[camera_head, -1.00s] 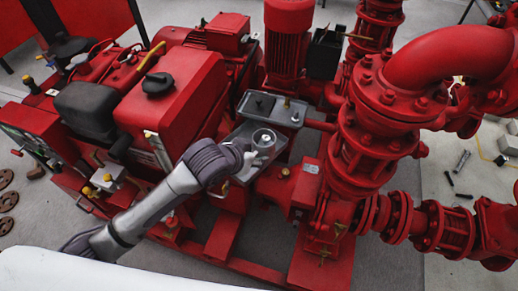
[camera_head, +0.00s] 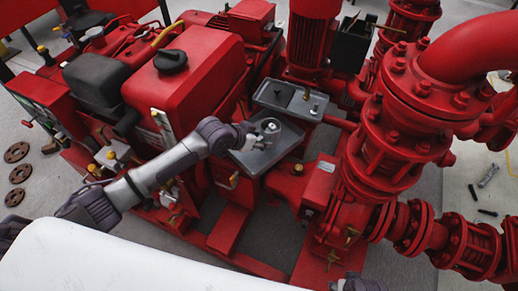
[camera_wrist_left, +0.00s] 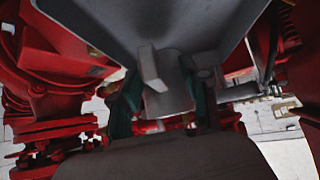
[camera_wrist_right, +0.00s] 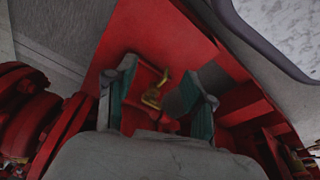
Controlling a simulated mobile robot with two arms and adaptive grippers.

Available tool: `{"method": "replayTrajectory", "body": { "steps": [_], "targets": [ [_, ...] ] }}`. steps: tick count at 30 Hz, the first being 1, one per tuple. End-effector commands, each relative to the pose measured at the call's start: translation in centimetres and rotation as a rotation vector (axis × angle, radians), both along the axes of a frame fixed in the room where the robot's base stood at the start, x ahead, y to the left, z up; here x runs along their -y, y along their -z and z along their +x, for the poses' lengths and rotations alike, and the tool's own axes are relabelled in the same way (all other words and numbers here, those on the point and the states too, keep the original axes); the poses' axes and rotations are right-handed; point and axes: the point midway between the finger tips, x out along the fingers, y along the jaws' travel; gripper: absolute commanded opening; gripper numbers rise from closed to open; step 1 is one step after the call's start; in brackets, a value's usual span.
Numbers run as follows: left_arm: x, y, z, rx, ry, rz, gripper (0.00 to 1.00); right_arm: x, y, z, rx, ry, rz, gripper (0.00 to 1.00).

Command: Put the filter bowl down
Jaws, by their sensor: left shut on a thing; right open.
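The filter bowl (camera_head: 270,126) is a small grey round cup at the upper left part of a grey tray (camera_head: 262,158) on the red pumpset. My left gripper (camera_head: 259,133) reaches in from the left and is shut on the bowl. In the left wrist view the grey bowl (camera_wrist_left: 172,90) sits between the two teal-padded fingers, partly hidden by them. I cannot tell whether the bowl touches the tray. My right gripper (camera_wrist_right: 160,100) is open and empty; only a bit of it shows at the bottom edge of the head view (camera_head: 355,284).
A second grey tray (camera_head: 275,96) with small parts lies just behind. The red engine cover (camera_head: 190,75) stands left and large red pipes (camera_head: 390,125) stand right. A brass valve (camera_wrist_right: 155,92) on red metal shows beyond my right fingers. The grey tray's front part is bare.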

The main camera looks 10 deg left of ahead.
Motion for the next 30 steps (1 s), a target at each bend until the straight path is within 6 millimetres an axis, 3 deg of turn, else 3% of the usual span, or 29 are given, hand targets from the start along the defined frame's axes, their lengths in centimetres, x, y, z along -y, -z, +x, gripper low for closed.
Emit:
{"method": "replayTrajectory", "body": {
  "steps": [11,23,24,28,30],
  "targets": [
    [-0.1,3.9,0.2,0.0,-0.001,-0.001,0.0,-0.1,-3.8,1.0,0.022,0.004,0.001,0.53],
    [-0.1,4.3,0.2,0.001,-0.001,-0.002,0.0,-0.1,-4.4,1.1,0.024,0.004,0.001,0.53],
    [-0.1,4.4,0.1,-0.001,0.0,-0.001,0.48,-0.1,-4.6,1.2,0.026,0.004,0.002,0.53],
    [-0.1,4.4,0.1,-0.001,0.0,-0.001,0.69,-0.1,-4.5,1.1,0.025,0.004,0.002,0.53],
    [-0.1,4.4,0.1,-0.001,0.0,-0.001,0.73,-0.1,-4.5,1.2,0.025,0.004,0.002,0.53]
  ]
}}
